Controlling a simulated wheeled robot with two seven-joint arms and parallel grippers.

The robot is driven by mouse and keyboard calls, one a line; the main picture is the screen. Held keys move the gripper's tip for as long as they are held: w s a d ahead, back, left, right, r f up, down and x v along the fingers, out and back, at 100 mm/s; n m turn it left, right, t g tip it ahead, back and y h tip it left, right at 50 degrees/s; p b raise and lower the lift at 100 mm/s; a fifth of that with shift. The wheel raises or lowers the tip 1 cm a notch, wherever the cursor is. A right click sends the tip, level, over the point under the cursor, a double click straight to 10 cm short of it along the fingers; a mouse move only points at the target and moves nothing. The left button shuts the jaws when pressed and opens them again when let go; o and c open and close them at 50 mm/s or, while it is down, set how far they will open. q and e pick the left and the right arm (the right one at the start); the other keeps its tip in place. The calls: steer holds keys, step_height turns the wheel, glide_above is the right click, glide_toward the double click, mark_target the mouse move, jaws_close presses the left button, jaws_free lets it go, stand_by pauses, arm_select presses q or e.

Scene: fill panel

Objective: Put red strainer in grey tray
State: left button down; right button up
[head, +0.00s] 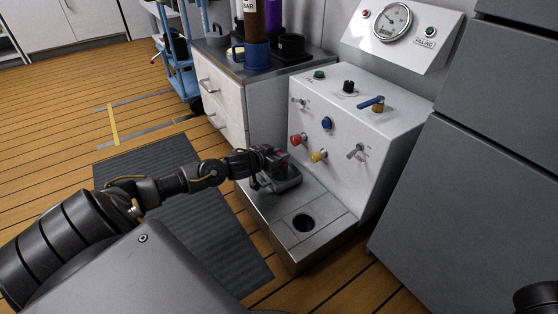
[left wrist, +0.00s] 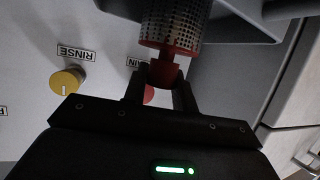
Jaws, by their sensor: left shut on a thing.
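My left gripper (head: 272,154) is shut on the red strainer (head: 281,160), beside the front of the white panel. In the left wrist view the strainer (left wrist: 174,28) has a perforated metal body with red ends, and the fingers (left wrist: 160,92) close on its red end. The grey tray (head: 287,184) sits on the metal ledge just below the gripper. Part of it also shows in the left wrist view (left wrist: 262,28). The gripper hides part of the tray. I cannot tell whether the strainer touches it.
The white panel (head: 345,125) has a red knob (head: 297,139), a yellow knob (head: 318,156), a blue button (head: 326,123) and levers sticking out. The metal ledge (head: 330,236) has a round hole. A drawer cabinet (head: 232,105) holds mugs and bottles. A dark cabinet (head: 470,190) stands at right.

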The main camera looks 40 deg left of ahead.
arm_select(q)
steer(key=c, duration=1.1)
jaws_free()
